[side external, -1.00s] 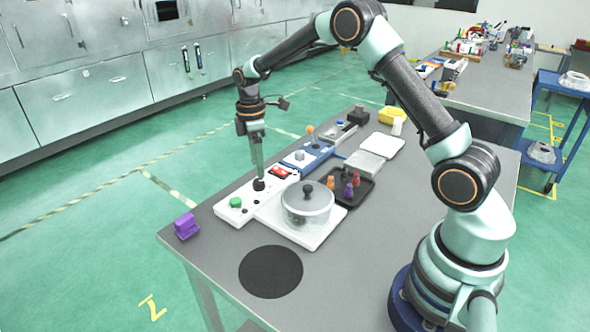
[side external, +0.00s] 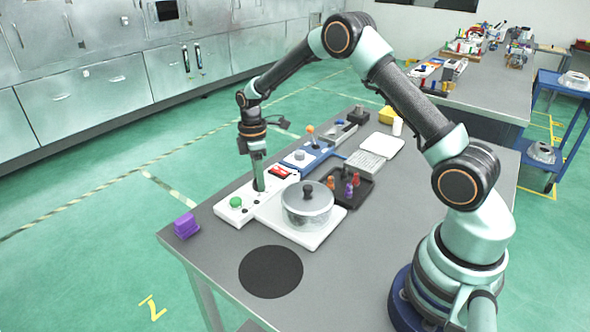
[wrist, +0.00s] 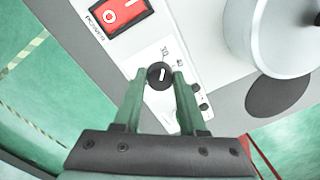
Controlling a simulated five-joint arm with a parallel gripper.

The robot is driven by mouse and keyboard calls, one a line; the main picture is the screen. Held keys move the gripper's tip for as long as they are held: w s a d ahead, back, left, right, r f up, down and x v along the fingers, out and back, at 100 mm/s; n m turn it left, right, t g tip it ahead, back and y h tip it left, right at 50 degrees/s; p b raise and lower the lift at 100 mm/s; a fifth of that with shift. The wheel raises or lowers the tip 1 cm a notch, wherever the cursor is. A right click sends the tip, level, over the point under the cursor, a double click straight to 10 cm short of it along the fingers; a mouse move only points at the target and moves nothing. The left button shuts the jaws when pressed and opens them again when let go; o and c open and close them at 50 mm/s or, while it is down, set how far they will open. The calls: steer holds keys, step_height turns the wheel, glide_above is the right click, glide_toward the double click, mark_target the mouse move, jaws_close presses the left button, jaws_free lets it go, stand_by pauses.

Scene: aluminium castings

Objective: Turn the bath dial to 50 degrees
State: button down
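The bath dial (wrist: 160,75) is a round black knob with a white pointer line, on a white panel with small scale print beside it. The pointer is tilted slightly right of straight up in the wrist view. My gripper (wrist: 158,74) has its green fingers apart, one on each side of the dial, with the whole knob face visible between the tips. Contact with the knob is hard to make out. In the side view my gripper (side external: 259,188) points down onto the panel and its fingers hide the dial.
A red power switch (wrist: 123,14) sits beside the dial. A green button (side external: 235,202) is on the same panel (side external: 222,212). A lidded glass pot (side external: 307,208) stands close by. A purple block (side external: 186,226) and a black disc (side external: 270,272) lie on the grey table (side external: 345,270).

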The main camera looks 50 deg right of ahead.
steer(key=m, duration=0.4)
steer(key=shift+m, duration=0.4)
steer(key=m, duration=0.5)
steer(key=shift+d+t, duration=0.1)
steer(key=shift+t, duration=0.2)
steer(key=m, duration=1)
steer(key=shift+s, duration=0.1)
steer(key=shift+c, duration=2.3)
jaws_free()
